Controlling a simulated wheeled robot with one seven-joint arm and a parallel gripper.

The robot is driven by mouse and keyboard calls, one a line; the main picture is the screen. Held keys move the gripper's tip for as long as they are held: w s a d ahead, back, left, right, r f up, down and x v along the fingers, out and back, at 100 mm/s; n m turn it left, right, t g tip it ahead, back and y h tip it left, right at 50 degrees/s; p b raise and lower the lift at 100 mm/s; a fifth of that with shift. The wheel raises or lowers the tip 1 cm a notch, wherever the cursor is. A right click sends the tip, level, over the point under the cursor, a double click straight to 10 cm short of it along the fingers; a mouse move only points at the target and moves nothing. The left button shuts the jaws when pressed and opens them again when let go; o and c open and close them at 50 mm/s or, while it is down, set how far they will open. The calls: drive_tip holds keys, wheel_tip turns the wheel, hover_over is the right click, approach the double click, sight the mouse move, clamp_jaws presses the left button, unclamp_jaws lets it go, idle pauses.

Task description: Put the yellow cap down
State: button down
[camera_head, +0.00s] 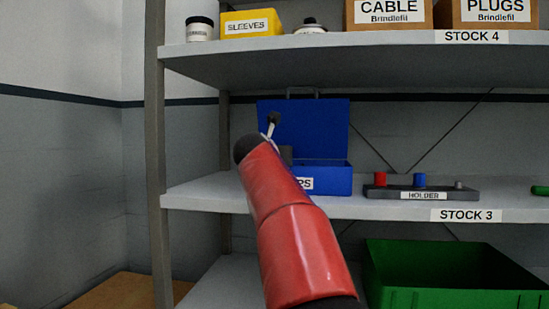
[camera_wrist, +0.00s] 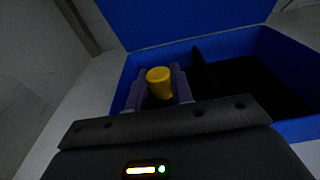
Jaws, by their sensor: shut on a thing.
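In the wrist view, the yellow cap (camera_wrist: 159,82) is held between the two fingers of my gripper (camera_wrist: 160,88), which is shut on it. The cap appears over or just in front of the left part of an open blue box (camera_wrist: 290,62); I cannot tell whether it touches anything. In the head view, the blue box (camera_head: 331,178) stands on the STOCK 3 shelf with its lid up at the back. My red arm hides the box's front left, and the cap and gripper fingers are not visible there.
A dark holder (camera_head: 465,194) with a red cap (camera_head: 380,178), a blue cap (camera_head: 419,180) and a small grey piece stands right of the box. The STOCK 4 shelf (camera_head: 340,51) is above. A green crate (camera_head: 450,262) is below. A dark divider (camera_wrist: 205,75) splits the box.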

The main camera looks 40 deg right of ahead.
drive_tip(key=shift+f, duration=0.25)
drive_tip(key=c, duration=1.2)
unclamp_jaws()
drive_tip(key=shift+r, duration=0.1)
drive_tip(key=shift+r, duration=0.3)
drive_tip(key=shift+r+p, duration=0.55)
drive_tip(key=f+b+v, duration=0.1)
drive_tip(key=v, duration=1)
drive_tip(key=shift+s+a+r, duration=0.25)
drive_tip(key=shift+s+a, duration=0.1)
